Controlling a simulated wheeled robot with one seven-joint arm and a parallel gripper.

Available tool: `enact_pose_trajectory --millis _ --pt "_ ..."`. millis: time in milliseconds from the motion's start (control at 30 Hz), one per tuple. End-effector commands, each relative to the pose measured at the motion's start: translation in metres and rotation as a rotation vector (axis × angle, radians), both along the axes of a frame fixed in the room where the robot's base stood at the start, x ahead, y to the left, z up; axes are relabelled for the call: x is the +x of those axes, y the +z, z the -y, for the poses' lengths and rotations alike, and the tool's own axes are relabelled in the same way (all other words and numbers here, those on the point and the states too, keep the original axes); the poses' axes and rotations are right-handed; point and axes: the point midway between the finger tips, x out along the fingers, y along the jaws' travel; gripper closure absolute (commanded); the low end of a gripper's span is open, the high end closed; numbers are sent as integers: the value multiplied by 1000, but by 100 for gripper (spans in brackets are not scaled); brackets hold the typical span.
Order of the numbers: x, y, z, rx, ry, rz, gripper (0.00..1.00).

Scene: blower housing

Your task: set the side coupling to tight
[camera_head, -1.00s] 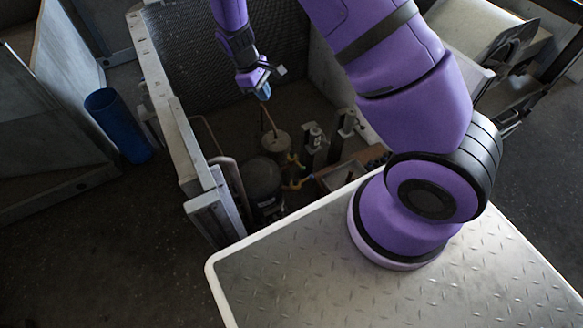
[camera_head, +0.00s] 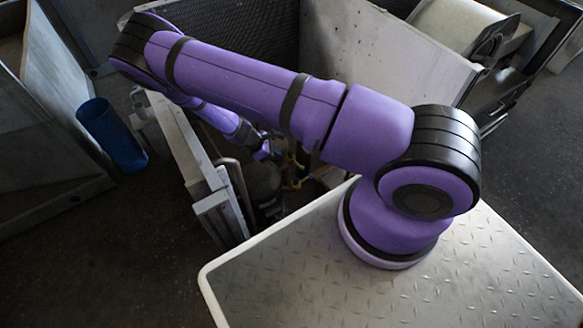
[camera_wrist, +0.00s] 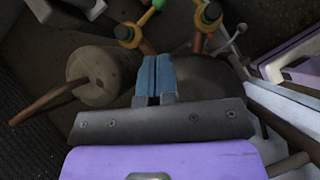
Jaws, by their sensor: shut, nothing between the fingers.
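My gripper (camera_wrist: 157,66) shows its two blue fingers closed together with nothing between them. In the head view my gripper (camera_head: 263,152) is low inside the housing, partly behind my arm. Two yellow-ringed fittings with dark centres, one at left (camera_wrist: 125,33) and one at right (camera_wrist: 208,15), sit beyond the fingertips on copper-coloured pipes. A green part (camera_wrist: 151,8) lies between them at the top edge. I cannot tell which fitting is the side coupling, or its setting. The fingertips appear apart from both fittings in the picture.
A dark rounded tank (camera_wrist: 205,76) lies beyond and right of the fingers. A pale round drum (camera_wrist: 95,75) with a brown rod (camera_wrist: 52,101) is at left. The housing's pale wall (camera_head: 385,50) and a blue cylinder (camera_head: 112,135) show in the head view.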

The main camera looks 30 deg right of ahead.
Motion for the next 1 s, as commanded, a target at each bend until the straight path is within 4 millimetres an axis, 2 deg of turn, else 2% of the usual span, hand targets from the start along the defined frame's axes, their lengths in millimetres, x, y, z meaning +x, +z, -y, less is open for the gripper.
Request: enact_pose_trajectory --millis 133,633,1000 --pt "-4 -10 4 -12 21 -13 100" --pt "-7 -16 9 -14 22 -17 100" --pt "-22 -60 42 -15 22 -17 100"
